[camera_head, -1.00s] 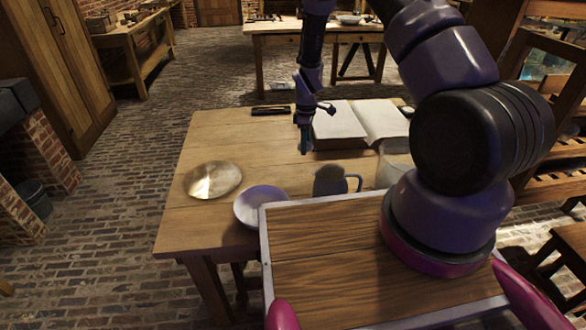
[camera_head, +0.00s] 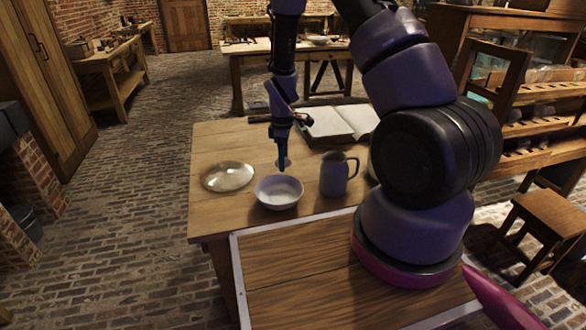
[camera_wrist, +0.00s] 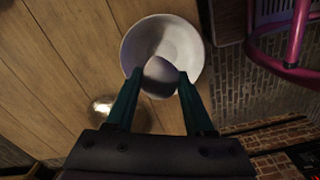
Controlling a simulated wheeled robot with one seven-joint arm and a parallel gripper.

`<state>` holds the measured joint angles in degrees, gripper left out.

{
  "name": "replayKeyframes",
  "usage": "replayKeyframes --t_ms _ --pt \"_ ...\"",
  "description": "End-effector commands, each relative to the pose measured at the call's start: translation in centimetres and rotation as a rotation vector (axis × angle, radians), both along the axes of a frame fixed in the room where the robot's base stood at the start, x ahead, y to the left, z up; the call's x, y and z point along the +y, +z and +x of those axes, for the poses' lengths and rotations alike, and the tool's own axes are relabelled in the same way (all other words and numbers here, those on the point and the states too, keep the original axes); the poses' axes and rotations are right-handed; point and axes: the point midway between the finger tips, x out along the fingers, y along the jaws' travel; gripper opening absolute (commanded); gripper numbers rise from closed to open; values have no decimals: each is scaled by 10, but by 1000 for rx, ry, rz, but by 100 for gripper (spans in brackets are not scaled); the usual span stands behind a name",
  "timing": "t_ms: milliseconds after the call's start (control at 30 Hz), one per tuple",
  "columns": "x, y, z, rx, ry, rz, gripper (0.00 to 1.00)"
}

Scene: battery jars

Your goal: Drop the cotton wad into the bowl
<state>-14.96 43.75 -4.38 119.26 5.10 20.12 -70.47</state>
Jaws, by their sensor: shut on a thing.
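The white bowl (camera_head: 279,193) stands on the wooden table, nearest my base. My gripper (camera_head: 283,163) points down, in the picture just above the bowl's far rim. In the wrist view, my gripper (camera_wrist: 159,82) is shut on a pale rounded cotton wad (camera_wrist: 160,72) between its two fingertips. The wad overlaps the bowl (camera_wrist: 170,32) in that view; its exact height above the bowl cannot be told.
A grey jug (camera_head: 337,175) stands right of the bowl. A shiny round dish (camera_head: 228,177) lies to its left. An open book (camera_head: 340,124) lies behind. Bare tabletop (camera_head: 220,140) shows at the back left.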

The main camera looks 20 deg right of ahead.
Motion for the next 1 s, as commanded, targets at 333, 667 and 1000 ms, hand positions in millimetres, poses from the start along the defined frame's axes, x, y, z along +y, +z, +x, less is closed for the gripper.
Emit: replayKeyframes --t_ms 333,667,1000 --pt "0 -39 0 1 -1 -1 9" --pt "0 -46 0 -1 0 0 9" --pt "0 -46 0 -1 0 0 88"
